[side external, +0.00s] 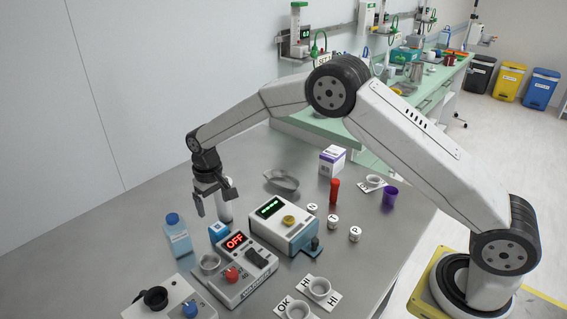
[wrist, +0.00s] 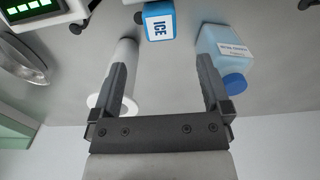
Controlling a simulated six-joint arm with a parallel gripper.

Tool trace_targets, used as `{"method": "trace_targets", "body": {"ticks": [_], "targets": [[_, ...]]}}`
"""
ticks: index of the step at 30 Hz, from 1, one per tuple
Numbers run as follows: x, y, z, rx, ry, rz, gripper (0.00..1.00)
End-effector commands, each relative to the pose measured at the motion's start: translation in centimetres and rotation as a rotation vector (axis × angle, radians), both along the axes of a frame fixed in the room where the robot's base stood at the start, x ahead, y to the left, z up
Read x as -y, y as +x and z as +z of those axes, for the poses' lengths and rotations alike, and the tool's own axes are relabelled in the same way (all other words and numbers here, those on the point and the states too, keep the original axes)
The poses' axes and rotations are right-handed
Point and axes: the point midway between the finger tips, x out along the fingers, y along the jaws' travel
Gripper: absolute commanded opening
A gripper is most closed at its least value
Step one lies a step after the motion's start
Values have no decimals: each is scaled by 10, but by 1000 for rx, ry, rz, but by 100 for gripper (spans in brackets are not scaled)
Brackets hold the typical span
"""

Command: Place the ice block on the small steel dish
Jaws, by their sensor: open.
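The ice block is a small blue block (side external: 218,231) with a white panel, standing on the steel table beside the device reading OFF. In the wrist view the block (wrist: 159,22) shows its ICE label, ahead of and between the fingertips, apart from them. My gripper (side external: 216,201) is open and empty, pointing down above the table; its two spread fingers also show in the wrist view (wrist: 162,64). A shallow oval steel dish (side external: 282,181) lies farther back on the table and looks empty. Part of it shows at the left edge of the wrist view (wrist: 20,62).
A white cylinder (side external: 225,212) stands close by the gripper. A capped blue bottle (side external: 178,236) is left of the block. The OFF device (side external: 240,270) and a green-display device (side external: 284,225) stand near. A white-purple box (side external: 332,160) and red tube (side external: 334,191) are right of the dish.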

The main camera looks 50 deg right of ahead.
Motion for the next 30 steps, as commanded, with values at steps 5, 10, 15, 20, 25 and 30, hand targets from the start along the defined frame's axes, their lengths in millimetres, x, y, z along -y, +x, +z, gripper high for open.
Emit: {"method": "trace_targets", "body": {"ticks": [5, 10, 15, 20, 25, 30], "targets": [[0, 0, 0, 0, 0, 0, 98], [0, 0, 0, 0, 0, 0, 98], [1, -2, 1, 2, 0, 0, 98], [7, -9, 9, 14, 2, -1, 98], [21, -29, 23, 37, 6, -2, 98], [38, -60, 40, 68, 8, -3, 98]]}}
